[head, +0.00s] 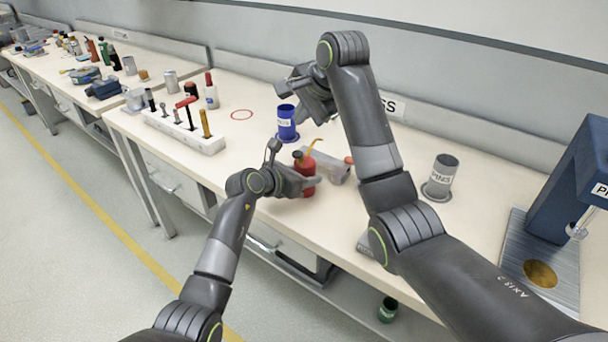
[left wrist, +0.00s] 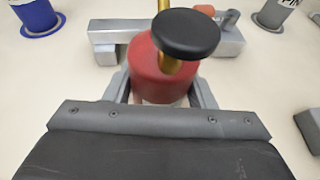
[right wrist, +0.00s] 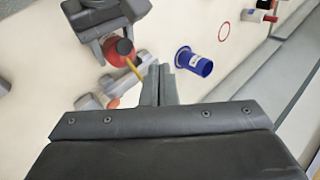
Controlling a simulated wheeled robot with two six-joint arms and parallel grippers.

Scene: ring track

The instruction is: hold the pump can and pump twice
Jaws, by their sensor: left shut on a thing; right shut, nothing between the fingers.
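The pump can (head: 306,181) is red, with a dark round pump cap (left wrist: 185,33) and a thin yellow spout (head: 315,146). It stands upright on or just above the bench; I cannot tell which. My left gripper (head: 296,170) is shut around the can's body, one finger on each side in the left wrist view (left wrist: 162,92). My right gripper (right wrist: 160,84) is shut and empty. It is raised above the bench, apart from the can, which shows at upper left in the right wrist view (right wrist: 118,55).
A blue cup (head: 287,124) stands behind the can. A grey block-like fixture (left wrist: 112,33) lies close behind it. A tool rack (head: 190,133) is at left, a grey PINS cup (head: 441,174) at right, and a blue press (head: 578,178) at far right.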

